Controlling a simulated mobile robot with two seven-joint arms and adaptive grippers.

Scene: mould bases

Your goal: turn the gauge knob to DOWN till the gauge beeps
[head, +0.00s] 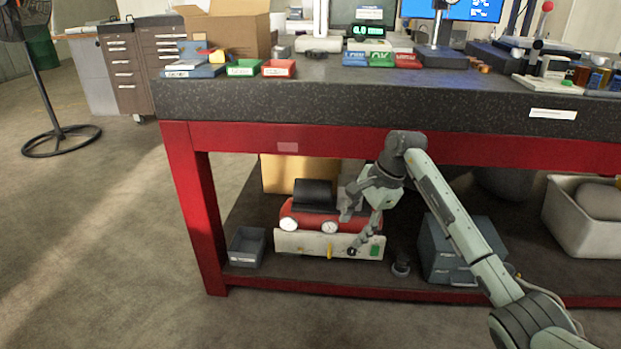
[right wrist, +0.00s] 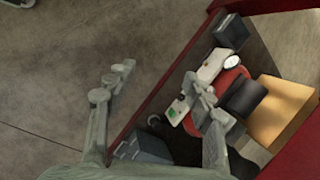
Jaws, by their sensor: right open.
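A red machine (head: 310,217) with a black top stands on the lower shelf under the bench. Two round white dials show on it, one at the left (head: 288,223) and one in the middle (head: 330,227). Its pale front panel (head: 300,243) carries a yellow part (head: 329,253), a small dark knob-like part and a green patch (head: 375,250). Which part is the gauge knob I cannot tell. My right gripper (head: 352,229) is open, in front of the panel's right part, and hides some of it. My left gripper is not in view.
The red bench frame (head: 330,138) runs above the shelf, with a red leg (head: 200,220) at left. A grey bin (head: 247,247) stands left of the machine; a dark blue-grey box (head: 450,250) and a small dark round item (head: 401,266) stand right. The floor in front is clear.

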